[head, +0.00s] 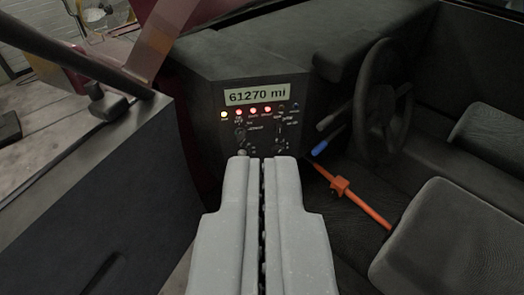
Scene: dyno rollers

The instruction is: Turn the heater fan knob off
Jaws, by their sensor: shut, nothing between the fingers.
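A dark dashboard panel (210,125) stands ahead of me, with a lit display (257,95) reading 61270 mi and a row of small lamps below it. A dark left knob (240,134) and a dark right control (280,132) sit under the lamps with small white markings. The markings are too small to read, so I cannot tell which is the heater fan knob or how it is set. My gripper (264,160) is shut and empty, pointing at the panel just below these controls. It hides the lower part of the panel. I cannot tell whether it touches the panel.
A steering wheel (384,100) is to the right of the panel. An orange lever (350,192) and a blue handle (320,148) are close on the right, before the black seats (450,245). An open dark door (85,190) stands on the left.

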